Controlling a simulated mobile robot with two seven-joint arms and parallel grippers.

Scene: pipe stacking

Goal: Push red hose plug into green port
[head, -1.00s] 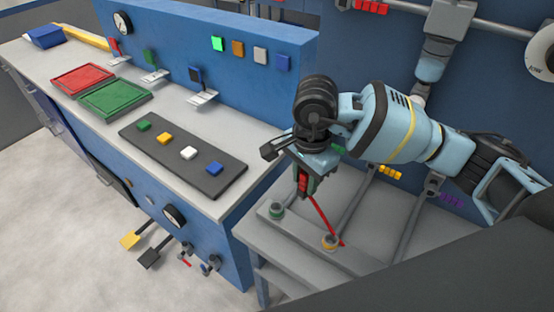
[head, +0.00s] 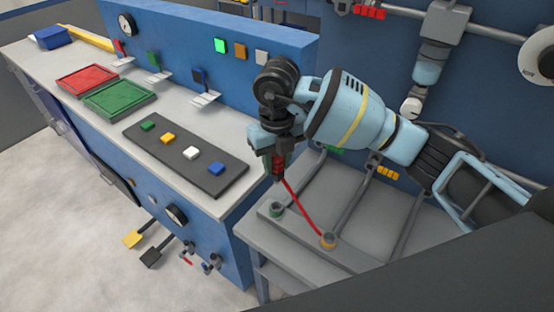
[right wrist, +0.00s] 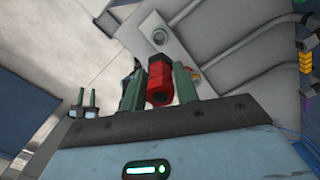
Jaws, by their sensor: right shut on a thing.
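My right gripper (head: 278,168) is shut on the red hose plug (head: 278,162). In the right wrist view the red plug (right wrist: 159,80) sits between the two green fingers. In the head view the plug points down, above and apart from the green port (head: 277,209) on the grey bench. A thin red hose (head: 303,205) runs from the plug down to the orange port (head: 328,241). I cannot clearly make out the green port in the right wrist view. My left gripper is not in view.
The blue console (head: 240,240) stands close at left, with a dark button panel (head: 185,155) on top. Grey pipes (head: 360,205) cross the bench on the right. Yellow tags (head: 388,172) lie behind the arm.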

